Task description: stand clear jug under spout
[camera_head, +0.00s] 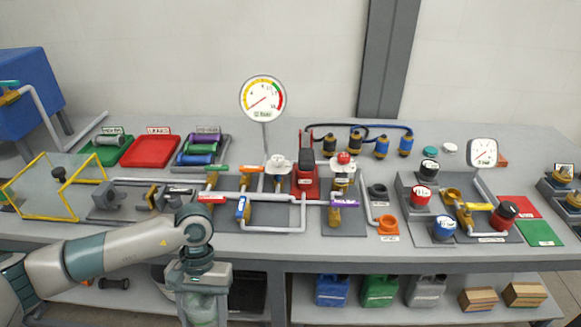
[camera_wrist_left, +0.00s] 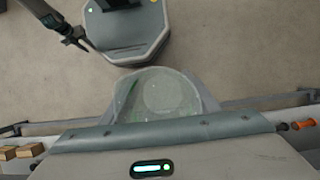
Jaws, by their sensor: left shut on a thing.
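My left gripper (camera_head: 203,290) hangs in front of the bench's front edge, below the bench top. It is shut on the clear jug (camera_head: 203,312), whose see-through, slightly green body shows below the jaws and is cut off by the picture's bottom edge. In the left wrist view the clear jug (camera_wrist_left: 160,95) shows its round outline just beyond the gripper; its handle is hidden. What seems to be my right gripper (camera_wrist_left: 77,40) is small at the upper left there, its jaws unclear. I cannot tell which pipe end is the spout.
The bench (camera_head: 300,254) carries pipes, valves and a large gauge (camera_head: 263,98). A blue tank (camera_head: 28,95) with a pipe stands at the left. A clear yellow-edged guard (camera_head: 50,188) covers the bench's left end. Several jerrycans (camera_head: 380,291) and wooden boxes (camera_head: 524,295) fill the lower shelf.

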